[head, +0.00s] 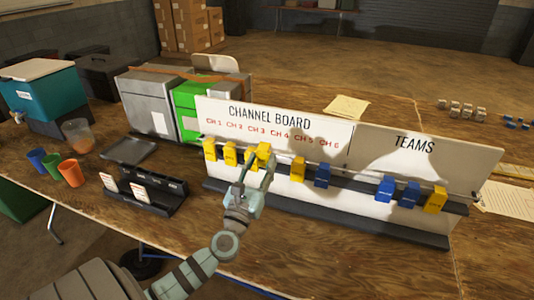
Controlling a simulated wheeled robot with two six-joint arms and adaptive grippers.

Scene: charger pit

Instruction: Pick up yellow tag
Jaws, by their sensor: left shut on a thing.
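My left gripper (255,172) is in front of the channel board (275,128), shut on a yellow tag (263,151) at its fingertips. That tag is tilted and close to the board's rail. Whether it still touches the rail cannot be told, and the gripper hides part of the area. More yellow tags hang to its left (209,149) and right (298,168), and one hangs under the teams sign (435,199). Blue tags hang at the board's right part (322,175) and under the teams sign (385,188). My right gripper is not in view.
A black charger rack (150,195) stands left of the board. Further left are colored cups (71,173), a grey tray (128,150) and a teal cooler (45,95). Grey and green boxes (187,105) stand behind. The wooden table is clear in front of the rack.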

